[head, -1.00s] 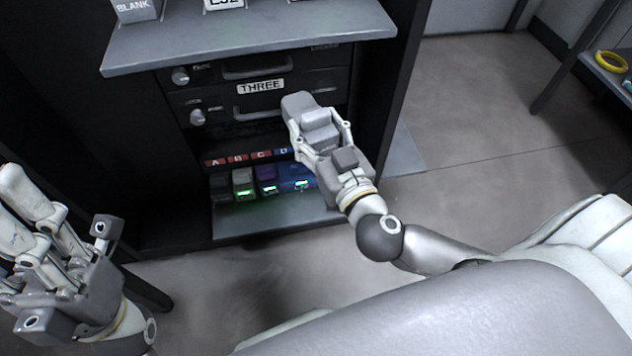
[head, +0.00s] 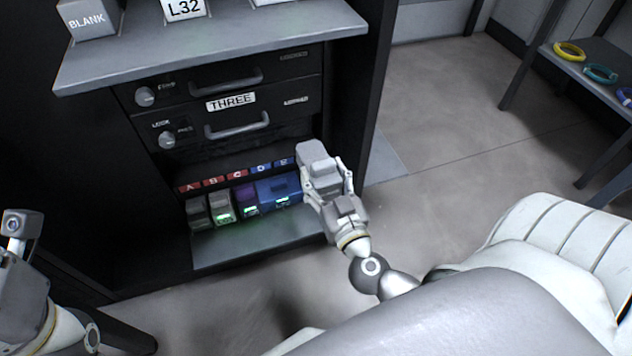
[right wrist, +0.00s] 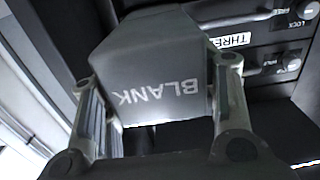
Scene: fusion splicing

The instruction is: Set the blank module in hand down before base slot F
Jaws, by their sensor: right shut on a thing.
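The blank module (head: 314,154) is a grey block held in my right gripper (head: 327,180), just right of the base slot row in the head view. In the right wrist view the module (right wrist: 150,70) shows the word BLANK between the two fingers. The base slot row carries labels A to E; the slot F label and opening are not visible, with my right gripper and module in front of that end. My left gripper (head: 20,250) is only partly in view at the left edge, and its fingers cannot be made out.
Slots hold a dark module (head: 197,212), a grey one (head: 222,206), a purple one (head: 247,199) and a blue one (head: 280,190). A ledge (head: 255,240) lies bare before them. Above are drawers, one labelled THREE (head: 231,101), and a shelf (head: 215,50) with a BLANK block (head: 88,20).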

